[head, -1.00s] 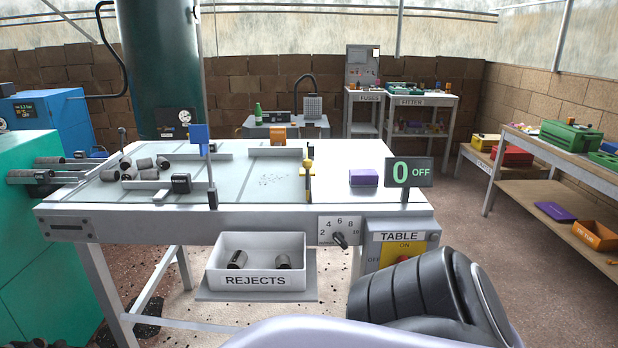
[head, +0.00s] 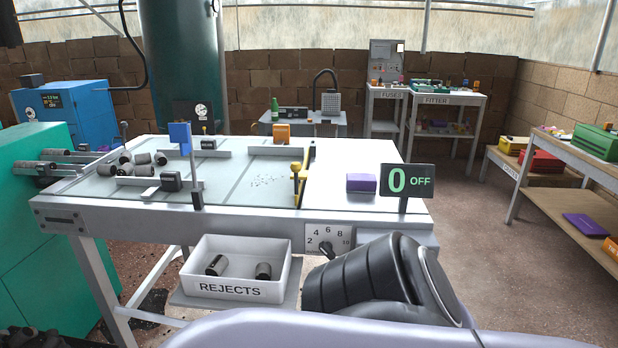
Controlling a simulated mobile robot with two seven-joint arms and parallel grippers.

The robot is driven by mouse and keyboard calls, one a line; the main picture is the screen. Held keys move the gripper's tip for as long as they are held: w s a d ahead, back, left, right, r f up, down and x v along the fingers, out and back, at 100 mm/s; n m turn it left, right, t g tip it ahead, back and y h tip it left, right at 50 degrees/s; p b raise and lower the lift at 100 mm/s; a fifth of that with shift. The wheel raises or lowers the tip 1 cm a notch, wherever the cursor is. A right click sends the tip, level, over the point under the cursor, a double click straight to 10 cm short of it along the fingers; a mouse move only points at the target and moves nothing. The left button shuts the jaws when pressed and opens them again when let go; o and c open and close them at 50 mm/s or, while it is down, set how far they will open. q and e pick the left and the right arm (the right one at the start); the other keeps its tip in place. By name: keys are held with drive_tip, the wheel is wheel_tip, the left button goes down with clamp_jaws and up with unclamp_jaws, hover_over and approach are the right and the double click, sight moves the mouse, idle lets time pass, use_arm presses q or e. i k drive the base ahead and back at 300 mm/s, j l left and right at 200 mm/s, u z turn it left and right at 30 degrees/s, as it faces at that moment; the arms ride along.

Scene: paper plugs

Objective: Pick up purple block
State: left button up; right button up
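The purple block (head: 361,183) lies on the right part of the white and grey table (head: 350,160), left of the green OFF display (head: 407,181). Nothing touches it from above. A dark padded link of my own right arm shows in the lower right, in front of the table. Neither of my grippers shows in the head view.
A white REJECTS bin (head: 240,291) with two dark plugs stands below the table front. A yellow gate (head: 298,180) and a blue-topped post (head: 181,138) rise from the table. Shelves (head: 565,180) stand at the right, with open floor between.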

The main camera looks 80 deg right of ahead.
sight(355, 183)
drive_tip(key=k+l, duration=0.45)
drive_tip(key=l, duration=0.15)
drive_tip(key=k+l, duration=0.95)
drive_tip(key=l, duration=0.3)
drive_tip(key=k+l, duration=0.5)
drive_tip(key=l, duration=0.1)
